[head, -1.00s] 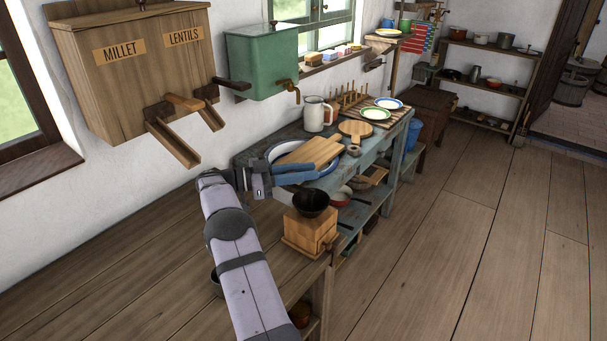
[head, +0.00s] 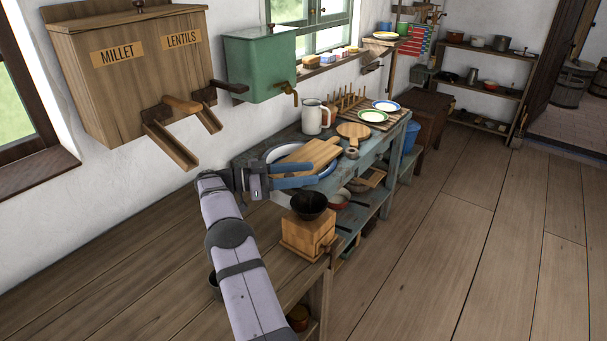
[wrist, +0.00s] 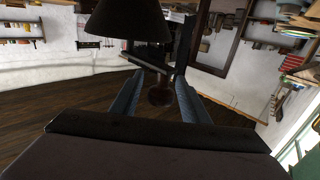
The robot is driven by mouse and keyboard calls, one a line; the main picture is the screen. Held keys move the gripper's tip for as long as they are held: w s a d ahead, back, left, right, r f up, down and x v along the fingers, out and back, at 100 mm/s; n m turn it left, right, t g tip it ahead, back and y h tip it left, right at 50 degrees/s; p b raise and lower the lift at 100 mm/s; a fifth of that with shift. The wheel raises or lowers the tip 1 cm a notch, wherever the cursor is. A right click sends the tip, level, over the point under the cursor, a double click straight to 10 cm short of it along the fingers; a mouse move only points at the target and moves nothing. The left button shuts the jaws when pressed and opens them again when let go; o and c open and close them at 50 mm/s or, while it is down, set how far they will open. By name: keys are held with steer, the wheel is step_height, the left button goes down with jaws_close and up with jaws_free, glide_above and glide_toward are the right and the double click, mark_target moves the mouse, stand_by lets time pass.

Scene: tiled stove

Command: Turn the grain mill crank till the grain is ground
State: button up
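The grain mill is a wooden box (head: 308,237) with a black hopper bowl (head: 309,206) on top, at the end of the wooden counter. In the wrist view the dark hopper (wrist: 130,22) looms at upper left. A thin crank arm (wrist: 145,64) and a round brown knob (wrist: 160,95) show beside it. My gripper (head: 314,173) is open, above and just behind the hopper in the head view. In the wrist view its blue fingers (wrist: 158,98) stand either side of the knob, apparently not closed on it. The crank is not clear in the head view.
A cutting board (head: 308,155) and blue-rimmed dish lie on the blue table behind the mill. A white jug (head: 315,117) stands beyond. The millet and lentils bin (head: 130,75) and green water tank (head: 262,68) hang on the wall. The front counter (head: 120,260) is mostly clear.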

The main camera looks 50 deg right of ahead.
steer(key=shift+w+a+n+t+h+p, duration=0.15)
steer(key=shift+a+n+t+h+p, duration=0.15)
steer(key=shift+n+t+h+p, duration=0.4)
steer(key=shift+w+a+n+t+h+p, duration=0.2)
steer(key=shift+n+t+h, duration=0.25)
steer(key=shift+n+t, duration=0.3)
steer(key=shift+s+a+n+t+h+p, duration=0.1)
steer(key=shift+a+n+t+h, duration=0.15)
steer(key=shift+n+t+h, duration=0.5)
steer(key=shift+a+f+n+t+h, duration=0.2)
steer(key=shift+n+t, duration=0.35)
steer(key=shift+t, duration=0.45)
steer(key=shift+a+r+n+t+h, duration=0.2)
steer(key=shift+n+t, duration=0.3)
steer(key=shift+t, duration=0.5)
steer(key=shift+a+f+n+t+h, duration=0.1)
steer(key=shift+a+n+t, duration=0.2)
steer(key=shift+n+t, duration=0.5)
steer(key=s+a+n+t+b, duration=0.1)
steer(key=a+n+t, duration=0.1)
steer(key=a+t, duration=0.3)
steer(key=shift+s+a, duration=0.15)
steer(key=shift+a, duration=1.55)
steer(key=shift+n, duration=0.25)
steer(key=shift+c, duration=0.3)
